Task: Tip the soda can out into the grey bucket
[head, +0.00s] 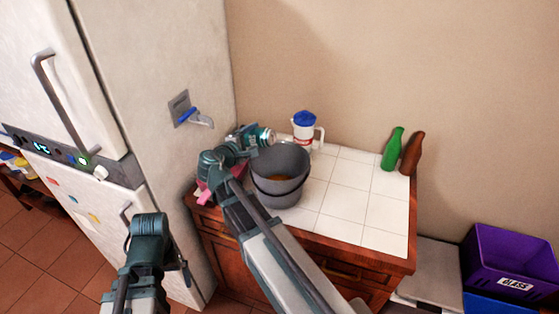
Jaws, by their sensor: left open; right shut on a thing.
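The grey bucket (283,190) stands upright on the white tiled counter, with a little orange-brown stuff visible inside. My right gripper (254,136) is shut on the soda can (266,138) at the bucket's back left rim. The can lies tilted, nearly on its side, its end pointing right; the gripper hides much of it. I cannot make out any stream from it. My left gripper (150,233) is low at the left, in front of the fridge, open and away from the bucket; its fingertips are hard to make out.
A white jug with a blue lid (304,128) stands behind the bucket. A green bottle (392,150) and a brown bottle (412,153) stand at the back right. Something pink (206,196) lies at the counter's left edge. The right counter tiles are clear. A purple crate (510,262) is lower right.

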